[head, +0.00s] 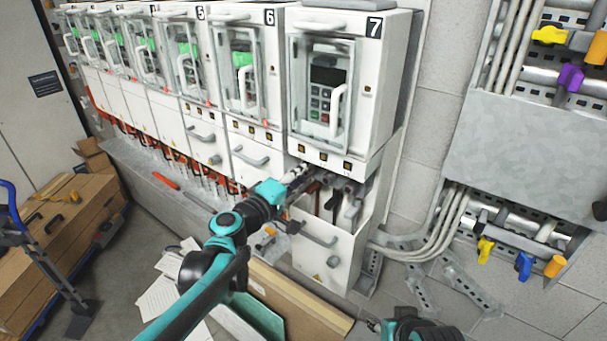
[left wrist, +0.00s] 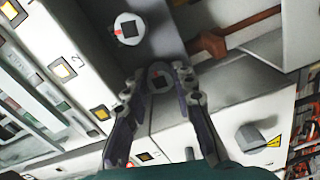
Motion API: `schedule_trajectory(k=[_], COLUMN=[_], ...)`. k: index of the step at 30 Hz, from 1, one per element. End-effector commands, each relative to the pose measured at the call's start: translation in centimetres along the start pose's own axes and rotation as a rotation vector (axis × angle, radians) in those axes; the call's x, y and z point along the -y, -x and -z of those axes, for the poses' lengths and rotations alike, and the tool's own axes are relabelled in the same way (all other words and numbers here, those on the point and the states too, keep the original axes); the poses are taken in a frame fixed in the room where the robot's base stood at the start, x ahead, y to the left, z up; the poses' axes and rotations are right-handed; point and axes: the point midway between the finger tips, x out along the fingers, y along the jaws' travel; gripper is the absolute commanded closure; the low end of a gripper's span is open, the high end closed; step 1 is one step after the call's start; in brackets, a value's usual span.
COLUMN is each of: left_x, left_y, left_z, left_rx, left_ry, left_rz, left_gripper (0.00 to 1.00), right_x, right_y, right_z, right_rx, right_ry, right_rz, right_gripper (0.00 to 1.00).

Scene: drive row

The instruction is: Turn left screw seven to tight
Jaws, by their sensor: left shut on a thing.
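Unit seven (head: 375,27) is the rightmost cabinet, with its lower compartment open. My left gripper (head: 303,178) reaches into that compartment, just under the row of lamps. In the head view the gripper and arm hide the left screw. Part of my right arm shows at the bottom edge; its fingers cannot be made out.
The front panel (head: 325,255) below the compartment has a handle. A brown bar (left wrist: 250,28) runs close to the fingers. Unit six (head: 268,17) stands directly to the left. Pipes and conduits (head: 430,235) are on the right. An open cardboard box (head: 300,300) lies on the floor.

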Motion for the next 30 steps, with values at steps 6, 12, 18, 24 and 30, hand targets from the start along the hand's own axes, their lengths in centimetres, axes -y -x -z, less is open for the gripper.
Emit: schedule_trajectory(k=[6, 12, 18, 24, 30], left_x=[0.11, 0.12, 0.12, 0.13, 0.14], left_y=[0.04, 0.04, 0.05, 0.05, 0.06], left_z=[-0.10, -0.12, -0.13, -0.14, -0.16], left_rx=[0.002, 0.002, 0.002, 0.003, 0.003], left_ry=[-0.175, -0.293, -0.364, -0.392, -0.396], left_rz=[0.001, 0.001, 0.001, 0.001, 0.001], left_gripper=[1.00, 1.00, 1.00, 1.00, 1.00], right_x=[0.00, 0.00, 0.00, 0.00, 0.00], right_y=[-0.16, -0.23, -0.27, -0.28, -0.29], right_z=[-0.11, -0.17, -0.19, -0.20, -0.20], right_rx=[0.000, 0.000, 0.000, 0.000, 0.000], right_ry=[0.000, 0.000, 0.000, 0.000, 0.000], right_rz=[0.000, 0.000, 0.000, 0.000, 0.000], right_gripper=[0.60, 0.60, 0.60, 0.60, 0.60])
